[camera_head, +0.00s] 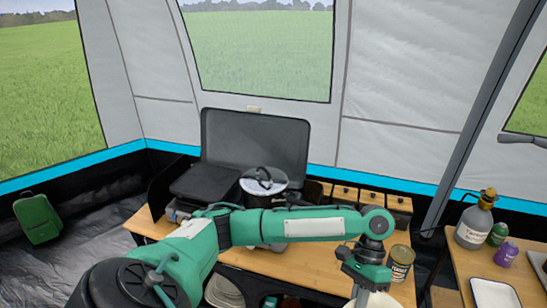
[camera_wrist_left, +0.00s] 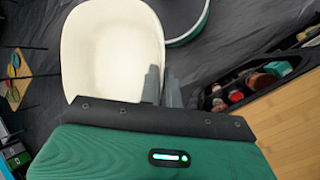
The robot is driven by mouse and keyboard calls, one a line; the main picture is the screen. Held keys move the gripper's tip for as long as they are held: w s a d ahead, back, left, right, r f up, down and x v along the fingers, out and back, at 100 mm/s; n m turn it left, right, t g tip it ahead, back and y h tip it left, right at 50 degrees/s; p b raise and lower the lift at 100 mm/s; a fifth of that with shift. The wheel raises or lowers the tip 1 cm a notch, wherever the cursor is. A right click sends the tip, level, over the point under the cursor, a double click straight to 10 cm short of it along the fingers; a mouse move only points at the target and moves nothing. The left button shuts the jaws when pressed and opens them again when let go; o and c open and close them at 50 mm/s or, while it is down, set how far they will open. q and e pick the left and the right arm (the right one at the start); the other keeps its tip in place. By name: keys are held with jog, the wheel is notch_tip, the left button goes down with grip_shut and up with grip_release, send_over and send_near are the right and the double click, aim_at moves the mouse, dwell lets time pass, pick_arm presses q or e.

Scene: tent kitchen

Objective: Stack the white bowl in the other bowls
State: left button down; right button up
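The white bowl (camera_wrist_left: 110,50) fills the upper left of the left wrist view, with its hollow inside showing. In the head view only a pale part of it (camera_head: 384,300) shows at the bottom edge, under my left gripper (camera_head: 360,295). In the wrist view the two dark fingers of this gripper (camera_wrist_left: 162,88) are close together at the bowl's right rim and look shut on its wall. Pale bowls (camera_head: 222,292) show low at the front of the wooden table, partly hidden by my left arm. My right gripper is in neither view.
The wooden table (camera_head: 295,262) holds a black camp stove (camera_head: 252,138), a lidded pot (camera_head: 263,185), wooden-topped boxes (camera_head: 372,197) and a can (camera_head: 400,263). A side table at the right carries bottles (camera_head: 474,222) and a white tray (camera_head: 494,294). Open floor lies at the left.

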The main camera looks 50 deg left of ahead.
pick_arm(q)
jog(key=w+a+f+m+t+y+b, duration=0.15)
jog(key=f+m+y, duration=0.25)
jog(key=m, duration=0.5)
jog(key=w+a+f+m+y+b, duration=0.1)
jog(key=w+f+m+y+b, duration=0.3)
jog(key=m, duration=0.4)
jog(key=w+a+m+t, duration=0.2)
jog(key=w+a+m, duration=0.1)
jog(key=w, duration=0.3)
jog(key=w+a+m+t+y+p, duration=0.1)
jog(key=w+a+m+t, duration=0.1)
jog(key=w+a+m, duration=0.2)
jog(key=w+a+f+m+t+y, duration=0.1)
jog(key=w+a+m+t, duration=0.1)
jog(key=w+a, duration=0.4)
jog(key=shift+w+a+m+p, duration=0.15)
jog(key=shift+w+m+p, duration=0.2)
jog(key=shift+w+m, duration=0.8)
jog(key=f, duration=0.2)
jog(key=f+p, duration=0.1)
jog(key=shift+w+f+n, duration=0.2)
jog(key=shift+w+n, duration=0.05)
jog(key=shift+f, duration=0.15)
jog(key=shift+f, duration=0.1)
jog(key=c, duration=1.6)
grip_release()
